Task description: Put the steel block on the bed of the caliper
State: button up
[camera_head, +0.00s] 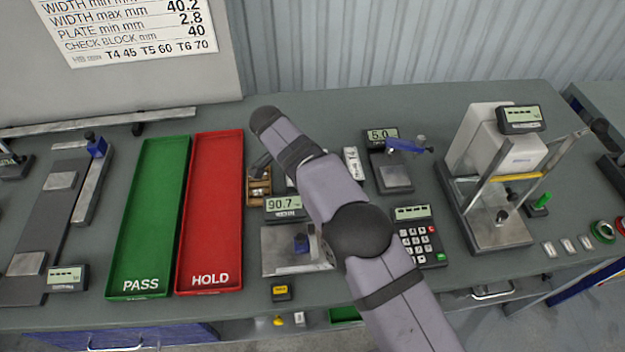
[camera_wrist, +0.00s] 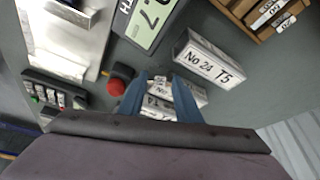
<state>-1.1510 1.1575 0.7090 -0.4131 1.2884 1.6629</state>
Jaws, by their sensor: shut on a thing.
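My gripper shows in the wrist view, its two blue fingers (camera_wrist: 160,82) pointing down and shut on a pale, labelled steel block (camera_wrist: 160,101) between them. The fingers cover much of its label, and I cannot tell whether it touches the table. In the head view my arm hides the gripper and the block. What looks like the caliper has a bare grey metal bed (camera_head: 280,262) with a blue part, and its display (camera_head: 284,203) reads 90.7. The bed also shows at upper left in the wrist view (camera_wrist: 85,30), apart from my fingers.
Another block (camera_wrist: 208,62) marked No 24 T5 lies close beside my fingers. A red knob (camera_wrist: 121,72) is just left of them. A wooden box (camera_head: 258,187), a red HOLD tray (camera_head: 212,215), a green PASS tray (camera_head: 150,215) and a calculator (camera_head: 420,240) stand around.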

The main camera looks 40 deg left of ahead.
jog(key=shift+f, duration=0.9)
jog(key=shift+f, duration=0.2)
jog(key=o, duration=1.1)
jog(key=shift+r, duration=0.2)
jog(key=b+v, duration=0.1)
jog(key=v, duration=1.1)
jog(key=shift+b, duration=0.3)
